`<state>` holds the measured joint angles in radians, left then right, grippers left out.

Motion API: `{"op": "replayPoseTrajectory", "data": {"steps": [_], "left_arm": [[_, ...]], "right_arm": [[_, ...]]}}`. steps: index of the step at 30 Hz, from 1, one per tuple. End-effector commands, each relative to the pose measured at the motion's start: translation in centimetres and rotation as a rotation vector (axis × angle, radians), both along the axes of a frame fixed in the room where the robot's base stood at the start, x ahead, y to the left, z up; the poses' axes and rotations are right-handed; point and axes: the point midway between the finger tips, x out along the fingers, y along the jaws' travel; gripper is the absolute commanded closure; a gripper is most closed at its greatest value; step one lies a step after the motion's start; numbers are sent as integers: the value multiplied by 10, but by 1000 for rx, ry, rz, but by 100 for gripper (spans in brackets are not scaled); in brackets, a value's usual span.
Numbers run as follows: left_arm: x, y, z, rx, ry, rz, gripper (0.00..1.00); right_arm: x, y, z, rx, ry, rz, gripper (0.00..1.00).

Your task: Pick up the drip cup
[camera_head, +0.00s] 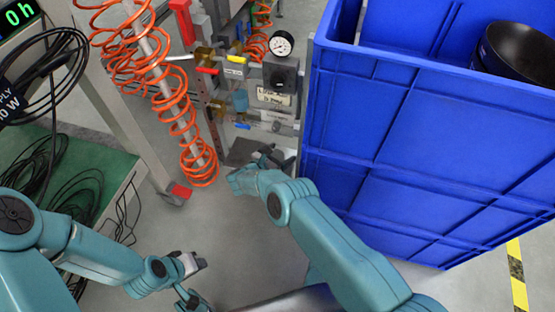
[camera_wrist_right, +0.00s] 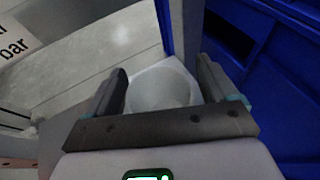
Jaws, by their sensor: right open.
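A pale, whitish round cup (camera_wrist_right: 163,88), which looks like the drip cup, shows in the right wrist view between the two dark fingers. My right gripper (camera_head: 275,158) is open, with one finger on each side of the cup in that view. I cannot tell whether the fingers touch it. In the head view the right gripper is low at the fittings panel, left of the blue crate, and I cannot make out the cup there. My left gripper (camera_head: 192,265) is low over the floor at the lower left; its jaw opening is unclear.
Orange coiled hose (camera_head: 172,110) hangs at the left. A pressure gauge (camera_head: 281,45) sits on the panel. Black cables (camera_head: 65,185) lie on a green bench top.

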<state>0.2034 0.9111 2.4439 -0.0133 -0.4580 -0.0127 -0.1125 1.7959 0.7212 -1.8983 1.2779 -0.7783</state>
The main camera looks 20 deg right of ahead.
Motion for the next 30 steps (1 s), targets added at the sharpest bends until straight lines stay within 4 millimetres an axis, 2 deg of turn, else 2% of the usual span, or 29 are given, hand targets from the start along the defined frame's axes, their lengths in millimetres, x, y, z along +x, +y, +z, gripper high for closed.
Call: {"op": "replayPoseTrajectory", "data": {"steps": [2,3,7,8,20,30], "left_arm": [[0,0,0,0,0,0,74],[0,0,0,0,0,0,74],[0,0,0,0,0,0,74],[0,0,0,0,0,0,74],[-1,0,1,0,2,-1,74],[-5,-1,8,-3,17,-2,74]], "right_arm": [[0,1,1,-1,-1,1,14],[-1,1,1,-1,-1,1,20],[-1,1,1,-1,-1,1,62],[-1,1,1,-1,-1,1,69],[1,0,4,0,-1,0,69],[3,2,26,-1,-2,-4,69]]}}
